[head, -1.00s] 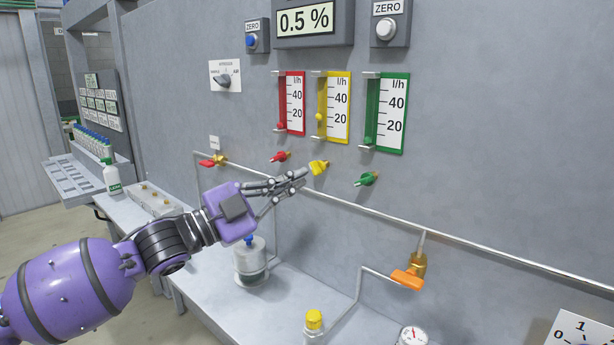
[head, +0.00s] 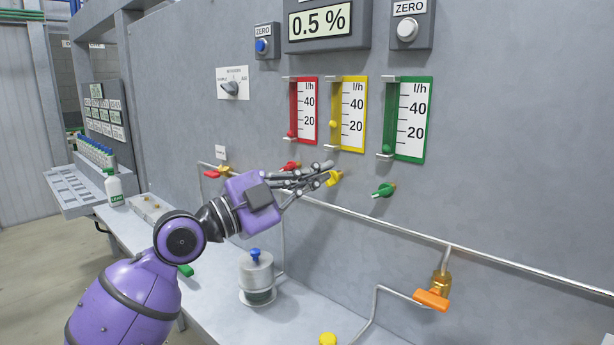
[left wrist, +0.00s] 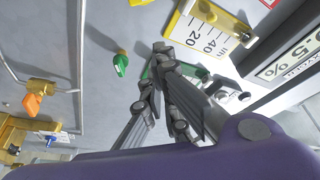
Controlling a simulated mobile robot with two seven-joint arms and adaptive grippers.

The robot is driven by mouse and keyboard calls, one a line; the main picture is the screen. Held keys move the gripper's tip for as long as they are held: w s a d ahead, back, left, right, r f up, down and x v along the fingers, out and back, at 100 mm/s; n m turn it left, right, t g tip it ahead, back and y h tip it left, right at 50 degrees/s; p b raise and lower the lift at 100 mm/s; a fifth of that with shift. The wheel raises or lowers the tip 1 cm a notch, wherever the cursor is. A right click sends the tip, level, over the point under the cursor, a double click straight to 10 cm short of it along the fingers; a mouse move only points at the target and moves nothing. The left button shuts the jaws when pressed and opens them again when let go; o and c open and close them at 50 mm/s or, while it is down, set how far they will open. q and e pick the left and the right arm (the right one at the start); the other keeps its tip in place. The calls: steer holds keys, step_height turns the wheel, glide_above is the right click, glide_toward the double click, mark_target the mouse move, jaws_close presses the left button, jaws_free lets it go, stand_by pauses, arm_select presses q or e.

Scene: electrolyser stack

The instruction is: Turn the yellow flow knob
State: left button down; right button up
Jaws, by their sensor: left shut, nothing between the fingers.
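The yellow flow knob (head: 335,179) is on the grey panel below the yellow-framed flow meter (head: 352,112), whose yellow ball sits near the 20 mark. My left gripper (head: 328,170) is shut and empty, reaching in from the left. In the head view its fingertips overlap the upper left of the knob and partly cover it; I cannot tell whether they touch. In the left wrist view the closed fingers (left wrist: 168,60) point at the panel near the yellow meter's scale (left wrist: 207,32), and I cannot make out the yellow knob there. My right gripper is not in view.
A red knob (head: 291,166) lies just behind my fingers and a green knob (head: 384,190) is to the right. A metal pipe (head: 400,229) runs along the panel below them, with an orange-handled valve (head: 432,299). A blue-topped vessel (head: 257,278) stands on the bench.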

arm_select(q)
steer(key=r+p+x, duration=0.1)
steer(key=p+x, duration=0.1)
steer(key=x, duration=0.4)
steer(key=w+a+f, duration=0.2)
steer(key=f, duration=0.1)
steer(key=shift+w+f+b, duration=0.1)
steer(key=shift+w+b, duration=0.1)
steer(key=shift+b, duration=0.1)
